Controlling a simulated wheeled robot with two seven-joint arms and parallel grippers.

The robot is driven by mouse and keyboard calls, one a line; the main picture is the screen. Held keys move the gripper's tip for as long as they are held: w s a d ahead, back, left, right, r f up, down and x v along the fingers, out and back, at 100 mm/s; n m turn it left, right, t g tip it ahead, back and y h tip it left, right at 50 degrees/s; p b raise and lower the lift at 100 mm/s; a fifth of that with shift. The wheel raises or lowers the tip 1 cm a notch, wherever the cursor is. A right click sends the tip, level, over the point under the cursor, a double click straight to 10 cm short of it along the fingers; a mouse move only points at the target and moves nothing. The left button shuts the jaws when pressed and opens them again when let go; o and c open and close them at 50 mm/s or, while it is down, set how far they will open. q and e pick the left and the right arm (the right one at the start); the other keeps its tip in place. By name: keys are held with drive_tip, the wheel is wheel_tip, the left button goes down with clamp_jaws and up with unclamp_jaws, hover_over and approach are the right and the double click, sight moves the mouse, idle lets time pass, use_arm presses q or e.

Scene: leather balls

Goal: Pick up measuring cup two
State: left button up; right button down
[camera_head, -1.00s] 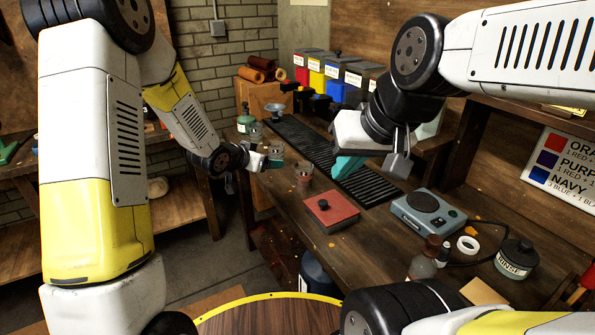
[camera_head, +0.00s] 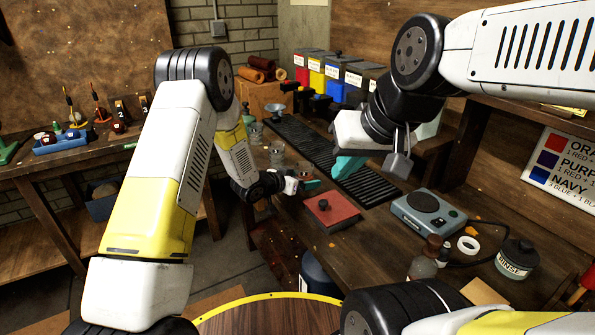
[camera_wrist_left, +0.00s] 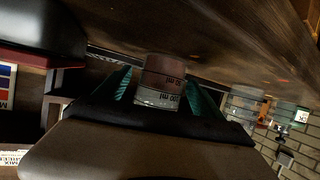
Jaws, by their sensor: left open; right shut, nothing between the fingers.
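Several clear measuring cups stand in a row along the bench's left edge. I cannot read which is number two. The nearest measuring cup (camera_head: 304,170) is partly hidden by my left gripper (camera_head: 308,184), which is low over the bench beside it. In the left wrist view that cup (camera_wrist_left: 161,78), marked "100 ml", shows between the open teal fingers, with no clear contact. Two more cups stand farther back, the middle one (camera_head: 277,154) and the far one (camera_head: 256,134). My right gripper (camera_head: 350,168) is shut and empty above the dark slatted strip.
A red block with a black knob (camera_head: 331,212) lies just in front of my left gripper. A blue-grey hot plate (camera_head: 428,217), a white tape roll (camera_head: 468,245) and a rinse jar (camera_head: 516,259) are to the right. Coloured bins (camera_head: 334,80) stand behind.

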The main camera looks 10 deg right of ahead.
use_arm(q)
drive_tip(key=shift+w+d+f, duration=0.15)
drive_tip(key=shift+w+d, duration=0.1)
drive_tip(key=shift+w, duration=0.05)
drive_tip(key=shift+c, duration=0.5)
drive_tip(key=c, duration=1.4)
drive_tip(key=shift+c, duration=0.3)
